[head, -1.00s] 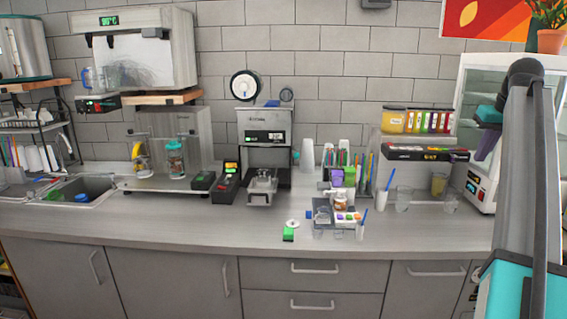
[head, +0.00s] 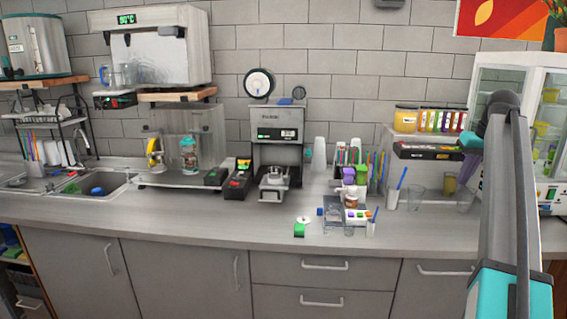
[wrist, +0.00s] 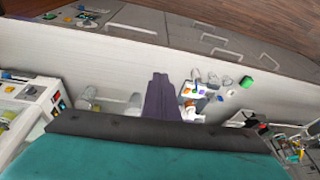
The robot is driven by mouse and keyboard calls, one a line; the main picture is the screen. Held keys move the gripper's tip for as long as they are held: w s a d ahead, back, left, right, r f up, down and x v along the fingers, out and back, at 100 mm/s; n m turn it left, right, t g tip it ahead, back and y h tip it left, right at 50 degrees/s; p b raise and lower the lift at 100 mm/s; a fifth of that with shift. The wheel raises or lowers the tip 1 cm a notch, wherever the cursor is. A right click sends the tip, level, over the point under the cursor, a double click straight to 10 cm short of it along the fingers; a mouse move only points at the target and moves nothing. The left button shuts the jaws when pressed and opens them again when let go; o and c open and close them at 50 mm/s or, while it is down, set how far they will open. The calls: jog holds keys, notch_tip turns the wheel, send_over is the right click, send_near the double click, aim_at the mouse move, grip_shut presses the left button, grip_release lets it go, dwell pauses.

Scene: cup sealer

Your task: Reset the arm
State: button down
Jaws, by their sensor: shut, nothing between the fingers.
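My arm stands at the right of the head view, folded up. My gripper's purple fingers (wrist: 160,78) show together in the wrist view, shut and empty. In the head view they show only partly, behind the arm (head: 471,160), in front of the right end of the counter. The gripper is above the counter and apart from the things on it. The cup sealer (head: 278,137) stands against the wall in the middle of the counter, with a holder at its front.
A tray (head: 336,213) with small cups and coloured items lies right of the sealer. Clear glasses (head: 416,196) and a white cabinet (head: 550,85) stand near my arm. A green block (head: 299,230) lies near the counter's front edge. The front left counter is clear.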

jog(key=a+f+n+g+y+b, duration=0.1)
jog(key=a+f, duration=0.6)
jog(key=f, duration=0.6)
jog(key=a+f+g, duration=0.2)
jog(key=a+f, duration=0.4)
jog(key=f, duration=0.8)
jog(key=a+f+n+g+y+b, duration=0.1)
jog(key=a+f, duration=0.6)
jog(key=f, duration=0.6)
jog(key=s+a+f+g, duration=0.1)
jog(key=s+a+f, duration=0.3)
jog(key=f, duration=0.3)
jog(key=s+a+f+g, duration=0.1)
jog(key=s+a+f, duration=0.2)
jog(key=f, duration=0.4)
jog(key=s+a+f+g+b, duration=0.1)
jog(key=s+a+f+g, duration=0.1)
jog(key=s+a+f, duration=0.55)
jog(key=s+a+f+g+b, duration=0.1)
jog(key=s+a+f, duration=0.2)
jog(key=s+f, duration=0.85)
jog(key=s+a+f+h, duration=0.1)
jog(key=s+f, duration=0.3)
jog(key=s, duration=0.8)
jog(key=s+a+f+m+h, duration=0.1)
jog(key=s+f, duration=0.3)
jog(key=s, duration=0.7)
jog(key=shift+s+b, duration=0.35)
jog(key=shift+s, duration=0.05)
